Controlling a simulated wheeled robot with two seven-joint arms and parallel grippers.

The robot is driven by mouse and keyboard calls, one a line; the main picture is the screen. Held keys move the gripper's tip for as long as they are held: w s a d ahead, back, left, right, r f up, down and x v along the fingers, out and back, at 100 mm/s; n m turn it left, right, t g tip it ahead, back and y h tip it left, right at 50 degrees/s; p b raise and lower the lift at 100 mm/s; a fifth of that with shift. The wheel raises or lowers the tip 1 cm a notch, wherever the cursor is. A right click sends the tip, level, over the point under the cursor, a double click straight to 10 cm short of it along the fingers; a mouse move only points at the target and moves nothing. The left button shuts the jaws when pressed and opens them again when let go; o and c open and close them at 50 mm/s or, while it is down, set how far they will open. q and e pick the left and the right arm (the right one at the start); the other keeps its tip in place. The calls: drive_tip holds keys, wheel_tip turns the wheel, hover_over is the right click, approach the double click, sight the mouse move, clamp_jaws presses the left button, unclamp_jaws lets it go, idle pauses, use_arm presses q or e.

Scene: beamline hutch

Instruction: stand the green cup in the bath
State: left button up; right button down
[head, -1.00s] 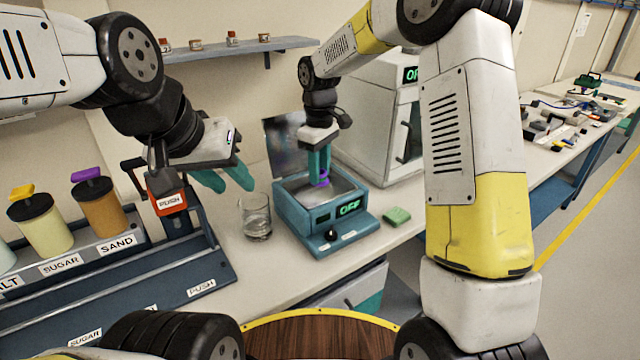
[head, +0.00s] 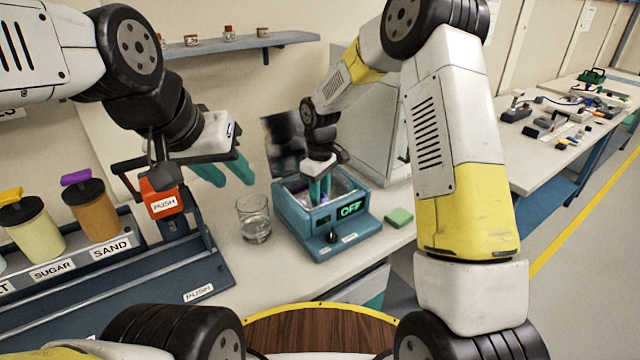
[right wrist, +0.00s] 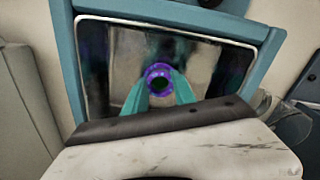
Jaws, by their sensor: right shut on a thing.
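The bath (head: 345,228) is a teal box with a dark lid standing open behind it and a lit OFF display, on the bench. My right gripper (head: 319,188) reaches down into its basin. In the right wrist view its teal fingers (right wrist: 158,90) are shut on a purple round thing (right wrist: 158,68) with a dark opening, over the metal basin. No green cup can be made out; the held thing looks purple. Whether it touches the basin floor is hidden. My left gripper (head: 223,172) is open and empty above the bench, left of the bath.
A clear glass beaker (head: 254,220) stands left of the bath, and a green pad (head: 398,217) lies right of it. A dispenser rack (head: 185,268) with jars is at left. A white cabinet (head: 375,130) stands close behind the bath.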

drive_tip(key=c, duration=1)
unclamp_jaws()
drive_tip(key=shift+f, duration=0.1)
drive_tip(key=shift+c, duration=0.2)
drive_tip(key=s+d+r+m+t, duration=0.1)
drive_tip(key=s+d+r, duration=0.1)
drive_tip(key=r, duration=0.7)
drive_tip(key=s+d+r+m, duration=0.1)
drive_tip(key=s+d+r, duration=0.2)
drive_tip(key=r, duration=0.7)
drive_tip(key=s+d+r+m+t, duration=0.1)
drive_tip(key=s+d+m, duration=0.2)
drive_tip(key=s, duration=0.4)
drive_tip(key=s+d+r+m+t+y, duration=0.1)
drive_tip(key=s+d+r+m+t, duration=0.1)
drive_tip(key=s, duration=0.5)
drive_tip(key=s+d+r+m+t+y, duration=0.1)
drive_tip(key=s+d+r+m+t, duration=0.1)
drive_tip(key=s, duration=0.5)
drive_tip(key=shift+s+d+m, duration=0.15)
drive_tip(key=shift+d+m, duration=0.65)
drive_tip(key=shift+d, duration=0.35)
